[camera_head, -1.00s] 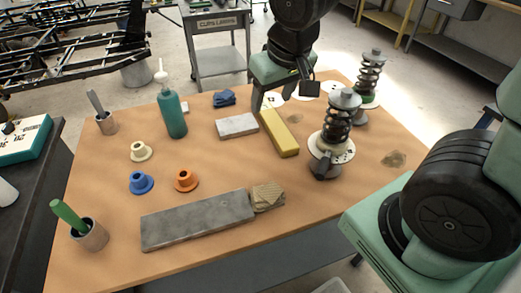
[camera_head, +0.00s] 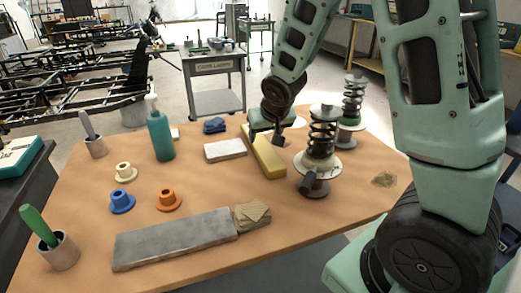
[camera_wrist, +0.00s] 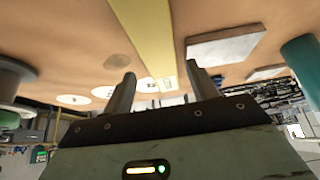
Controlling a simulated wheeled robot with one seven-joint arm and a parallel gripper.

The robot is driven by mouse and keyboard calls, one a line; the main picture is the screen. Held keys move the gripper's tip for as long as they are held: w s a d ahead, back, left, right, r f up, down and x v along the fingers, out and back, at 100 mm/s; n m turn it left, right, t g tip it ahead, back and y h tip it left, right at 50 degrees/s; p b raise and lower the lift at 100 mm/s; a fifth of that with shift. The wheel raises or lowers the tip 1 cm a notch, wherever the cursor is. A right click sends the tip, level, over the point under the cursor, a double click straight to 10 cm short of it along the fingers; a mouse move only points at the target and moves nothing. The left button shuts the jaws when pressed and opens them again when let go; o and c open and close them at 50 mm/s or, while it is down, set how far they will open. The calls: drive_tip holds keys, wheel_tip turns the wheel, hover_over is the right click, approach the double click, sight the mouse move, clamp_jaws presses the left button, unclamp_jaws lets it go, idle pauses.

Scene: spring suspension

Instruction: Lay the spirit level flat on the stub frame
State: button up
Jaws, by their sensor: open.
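The yellow spirit level (camera_head: 267,159) lies on the tan workbench, its length running away from me. My gripper (camera_wrist: 163,88) is open and empty, at the far end of the level. In the wrist view the level (camera_wrist: 147,38) runs in front of and between the two fingers; I see no contact with them. In the head view the fingers are largely hidden by the hand. A black ladder-like metal frame (camera_head: 75,97) stands on the floor at the back left; I cannot tell whether it is the stub frame.
A coil spring strut (camera_head: 320,140) stands close right of the level, another (camera_head: 352,105) behind it. A light grey block (camera_head: 225,151) lies left, and a green bottle (camera_head: 161,136) beyond it. A long grey slab (camera_head: 175,239) lies in front. A cart (camera_head: 213,67) stands behind.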

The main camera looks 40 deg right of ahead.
sight(261, 143)
drive_tip(key=shift+x, duration=3.1)
drive_tip(key=shift+w+d+r, duration=0.15)
drive_tip(key=shift+w+d, duration=0.05)
drive_tip(key=c, duration=1)
drive_tip(key=shift+c, duration=0.2)
